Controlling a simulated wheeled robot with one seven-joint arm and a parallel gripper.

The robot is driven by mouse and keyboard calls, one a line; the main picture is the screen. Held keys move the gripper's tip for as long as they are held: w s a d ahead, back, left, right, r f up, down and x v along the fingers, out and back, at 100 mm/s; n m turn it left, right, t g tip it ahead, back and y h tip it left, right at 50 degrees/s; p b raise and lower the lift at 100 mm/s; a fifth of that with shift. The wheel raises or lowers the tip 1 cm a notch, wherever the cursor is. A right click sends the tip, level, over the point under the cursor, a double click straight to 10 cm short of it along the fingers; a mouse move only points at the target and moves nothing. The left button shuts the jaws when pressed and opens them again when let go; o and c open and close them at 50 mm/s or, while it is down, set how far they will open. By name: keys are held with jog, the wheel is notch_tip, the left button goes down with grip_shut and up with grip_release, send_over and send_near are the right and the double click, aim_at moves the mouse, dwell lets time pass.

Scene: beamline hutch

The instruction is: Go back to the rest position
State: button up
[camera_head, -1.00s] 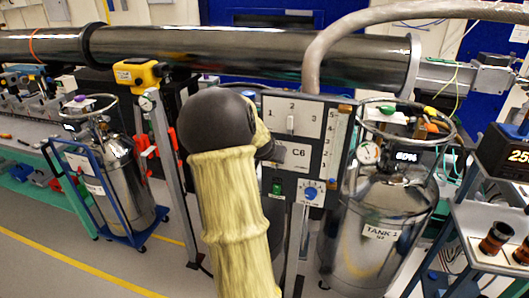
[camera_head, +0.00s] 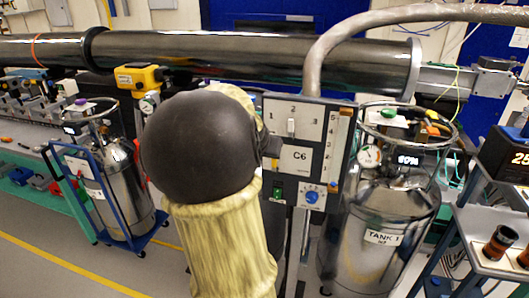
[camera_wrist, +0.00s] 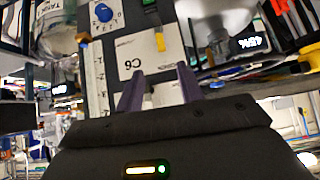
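My gripper (camera_wrist: 160,80) shows in the wrist view with its two purple-grey fingers spread apart. I see nothing held between them; part of a white label on the panel shows behind the gap. It faces the C6 control panel (camera_wrist: 95,70), which appears turned over in this view. In the head view my bent arm, with a large black joint and a pale yellow sleeve, stands in front of the panel (camera_head: 309,178) and hides its left part. The fingers are hidden there. The panel has a white switch, a green switch, a blue knob and a numbered slider scale.
TANK 1 (camera_head: 378,262) stands right of the panel, and another wheeled tank (camera_head: 128,195) stands at left. A thick dark pipe (camera_head: 240,55) runs across the back with a grey hose (camera_head: 322,52). A cart (camera_head: 493,215) is at right. Floor is clear at lower left.

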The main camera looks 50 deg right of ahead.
jog(key=shift+s+a+r, duration=0.15)
jog(key=shift+a+r, duration=0.1)
dwell(0.5)
jog(key=w+a+f+n+y+p, duration=0.1)
jog(key=w+a+f+n+y, duration=0.3)
jog(key=a, duration=0.7)
jog(key=s+a+f+n+y, duration=0.1)
jog(key=a+f+n, duration=0.3)
jog(key=a, duration=0.7)
jog(key=s+a+f+n+y, duration=0.1)
jog(key=s+a+f+n, duration=0.1)
jog(key=a, duration=0.6)
jog(key=s+a+f+n+g+y, duration=0.1)
jog(key=s+a+f+n+y, duration=0.1)
jog(key=s+a, duration=0.3)
jog(key=a+f+n, duration=0.1)
jog(key=a, duration=0.2)
jog(key=shift+f+p, duration=0.4)
jog(key=shift+s, duration=0.1)
